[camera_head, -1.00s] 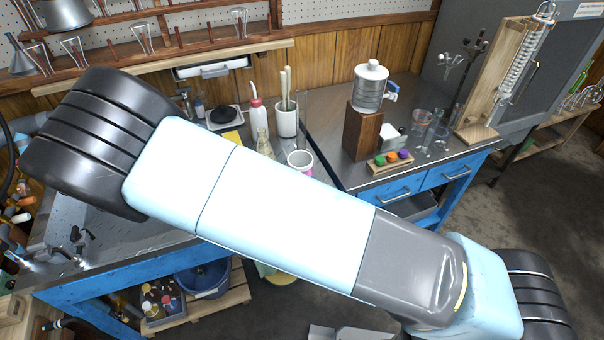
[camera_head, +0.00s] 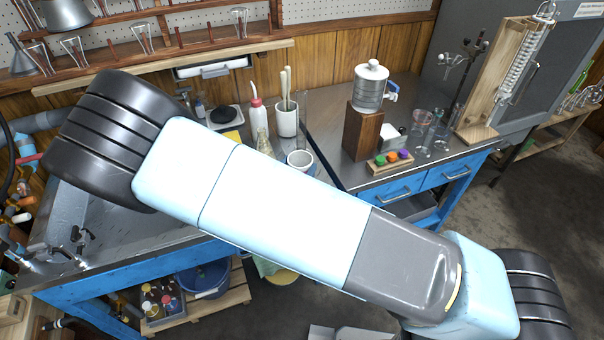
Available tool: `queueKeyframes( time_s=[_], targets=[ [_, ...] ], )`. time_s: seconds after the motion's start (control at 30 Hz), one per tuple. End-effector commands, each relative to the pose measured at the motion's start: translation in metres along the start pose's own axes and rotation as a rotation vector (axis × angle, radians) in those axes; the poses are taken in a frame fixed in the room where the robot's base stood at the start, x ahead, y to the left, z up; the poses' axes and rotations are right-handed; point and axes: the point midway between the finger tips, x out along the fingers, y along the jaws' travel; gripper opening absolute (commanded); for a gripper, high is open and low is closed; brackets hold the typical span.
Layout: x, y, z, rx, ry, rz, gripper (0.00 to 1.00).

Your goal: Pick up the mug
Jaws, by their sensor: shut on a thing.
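A white, open-topped cup-like vessel (camera_head: 300,166), perhaps the mug, shows just above the upper edge of my arm, near the front edge of the bench. Its lower part is hidden by the arm, and I cannot see a handle. My arm crosses the whole middle of the view from upper left to lower right. My gripper is out of sight, so its place relative to the vessel does not show.
A white pot with wooden tools (camera_head: 287,121), a wash bottle with a red cap (camera_head: 256,114) and a conical flask (camera_head: 262,143) stand close by. A silver dispenser (camera_head: 370,90) sits on a wooden block (camera_head: 361,135). A rack with coloured caps (camera_head: 389,162) lies right.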

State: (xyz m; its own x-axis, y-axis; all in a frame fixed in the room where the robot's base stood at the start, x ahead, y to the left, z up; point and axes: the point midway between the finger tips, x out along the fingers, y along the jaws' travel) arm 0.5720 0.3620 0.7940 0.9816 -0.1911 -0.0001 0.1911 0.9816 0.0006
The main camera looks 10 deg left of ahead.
Motion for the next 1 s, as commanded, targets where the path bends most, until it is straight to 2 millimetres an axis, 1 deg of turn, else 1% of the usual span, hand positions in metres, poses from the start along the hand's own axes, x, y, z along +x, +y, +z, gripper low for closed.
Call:
queueKeyframes(
  time_s=[0.03, 0.27, 0.53, 0.67, 0.77, 0.87, 0.9, 1.0],
  targets=[
    [0.0, 0.0, 0.0, 0.0, 0.0, 0.0, 0.62],
    [0.0, 0.0, 0.0, 0.0, 0.0, 0.0, 0.4],
    [0.0, 0.0, 0.001, 0.001, 0.0, -0.001, 0.39],
    [0.0, 0.0, 0.008, 0.002, 0.0, -0.001, 0.39],
    [0.0, 0.0, 0.019, 0.003, 0.0, -0.001, 0.39],
    [0.001, 0.0, 0.034, 0.003, 0.001, -0.001, 0.39],
    [-0.007, 0.0, 0.039, 0.002, 0.002, 0.001, 0.39],
    [-0.02, -0.002, 0.056, 0.004, 0.001, 0.0, 0.39]
  ],
)
